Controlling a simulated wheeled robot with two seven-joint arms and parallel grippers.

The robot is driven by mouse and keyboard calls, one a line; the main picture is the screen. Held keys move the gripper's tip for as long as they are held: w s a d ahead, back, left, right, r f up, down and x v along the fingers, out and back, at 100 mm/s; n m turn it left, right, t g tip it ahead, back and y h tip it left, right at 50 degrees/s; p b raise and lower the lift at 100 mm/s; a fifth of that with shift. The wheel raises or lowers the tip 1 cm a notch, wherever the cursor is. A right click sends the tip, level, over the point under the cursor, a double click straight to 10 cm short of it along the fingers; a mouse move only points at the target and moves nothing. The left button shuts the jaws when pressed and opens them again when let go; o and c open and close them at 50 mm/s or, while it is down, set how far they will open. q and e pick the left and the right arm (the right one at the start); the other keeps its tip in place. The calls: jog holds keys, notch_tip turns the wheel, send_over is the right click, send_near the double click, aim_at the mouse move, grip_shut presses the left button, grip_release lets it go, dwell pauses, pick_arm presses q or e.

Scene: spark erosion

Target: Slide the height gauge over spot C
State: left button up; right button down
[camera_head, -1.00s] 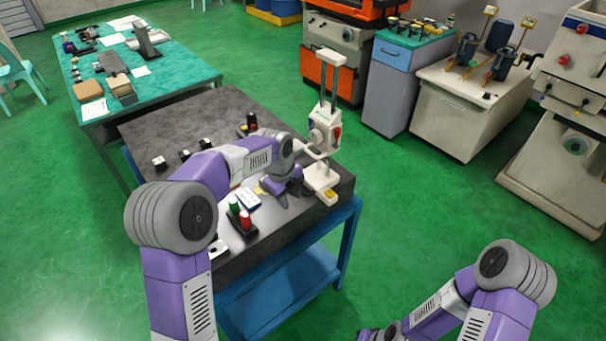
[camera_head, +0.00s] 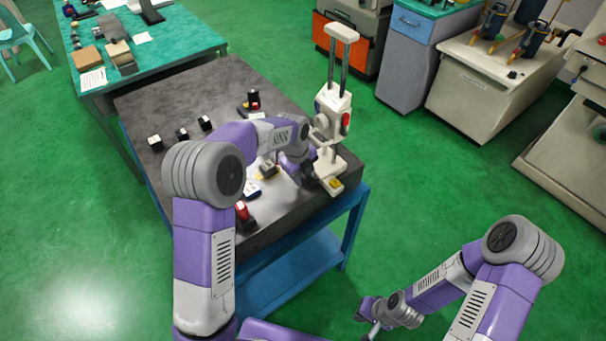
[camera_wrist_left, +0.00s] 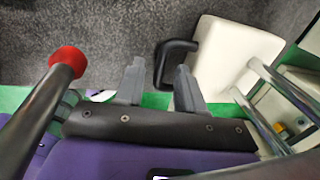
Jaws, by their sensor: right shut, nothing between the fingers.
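The height gauge (camera_head: 331,115) is white, with two upright columns. It stands upright near the right corner of the dark table top. Its white foot also shows in the left wrist view (camera_wrist_left: 232,58), with a black loop-shaped part (camera_wrist_left: 172,62) on its left. My left gripper (camera_head: 312,178) is low beside the foot. In the left wrist view its two grey fingers (camera_wrist_left: 158,85) are apart, with the black part just beyond the gap; contact cannot be told. My right gripper (camera_head: 372,318) is shut and empty, away from the table at the lower middle. I cannot make out spot C.
Several small black-and-white blocks (camera_head: 182,134) stand on the dark table (camera_head: 160,95). A red-topped item (camera_head: 243,212) is at its front edge, partly behind my left arm. A red knob (camera_wrist_left: 67,61) shows in the wrist view. A teal table (camera_head: 190,40) stands behind.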

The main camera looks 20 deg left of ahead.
pick_arm(q)
grip_shut()
dwell(0.3)
jog(key=shift+w+a+r+p, duration=0.15)
jog(key=shift+w+a+p, duration=0.45)
jog(key=shift+w+a, duration=0.65)
jog(key=shift+a, duration=0.25)
jog(key=shift+d, duration=0.1)
grip_release()
jog(key=shift+s, duration=0.15)
